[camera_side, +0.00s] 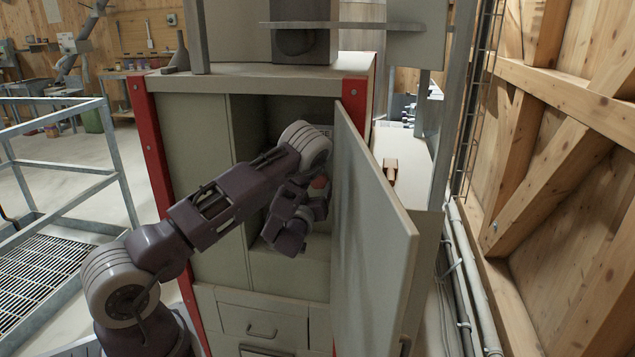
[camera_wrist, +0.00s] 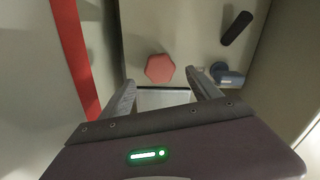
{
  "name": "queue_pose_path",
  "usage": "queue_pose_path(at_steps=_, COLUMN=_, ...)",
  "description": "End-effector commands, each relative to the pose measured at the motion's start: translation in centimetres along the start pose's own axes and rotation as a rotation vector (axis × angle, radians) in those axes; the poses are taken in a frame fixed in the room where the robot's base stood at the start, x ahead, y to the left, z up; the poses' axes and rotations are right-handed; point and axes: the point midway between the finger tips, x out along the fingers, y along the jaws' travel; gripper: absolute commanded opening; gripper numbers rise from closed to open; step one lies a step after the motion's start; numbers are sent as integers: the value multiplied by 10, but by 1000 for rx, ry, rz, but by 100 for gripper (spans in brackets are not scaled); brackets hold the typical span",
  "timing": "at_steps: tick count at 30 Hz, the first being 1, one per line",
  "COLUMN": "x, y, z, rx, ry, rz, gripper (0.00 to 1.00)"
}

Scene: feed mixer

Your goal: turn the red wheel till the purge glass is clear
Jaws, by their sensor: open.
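The red wheel (camera_wrist: 160,68) shows in the wrist view as a small red six-sided piece on the pale inner wall of the cabinet. A bit of red (camera_side: 319,183) also shows in the side view, partly hidden by my wrist. My gripper (camera_wrist: 161,82) is open and empty, with one finger on each side of the wheel in the picture. Whether the fingers reach its depth, I cannot tell. A blue-grey round fitting (camera_wrist: 222,74) sits right of the right fingertip. I cannot tell if this is the purge glass, and no glass is clearly seen.
My arm reaches into the open cabinet (camera_side: 190,160). Its open door (camera_side: 372,235) stands close on the right. A black handle (camera_wrist: 236,28) is up and right of the wheel. A red strip (camera_wrist: 76,55) runs on the left. A metal railing (camera_side: 120,150) stands left of the cabinet.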

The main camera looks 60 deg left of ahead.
Motion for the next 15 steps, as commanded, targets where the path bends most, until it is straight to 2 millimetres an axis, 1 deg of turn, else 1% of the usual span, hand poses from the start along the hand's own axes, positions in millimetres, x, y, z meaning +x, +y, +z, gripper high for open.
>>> queue_pose_path(at_steps=6, x=42, y=0, z=-1, rx=0, ry=3, rz=1, gripper=72)
queue_pose_path(at_steps=9, x=56, y=0, z=-1, rx=0, ry=2, rz=1, gripper=72)
queue_pose_path(at_steps=12, x=64, y=0, z=-1, rx=1, ry=1, rz=0, gripper=72)
queue_pose_path(at_steps=15, x=66, y=0, z=-1, rx=2, ry=1, rz=0, gripper=72)
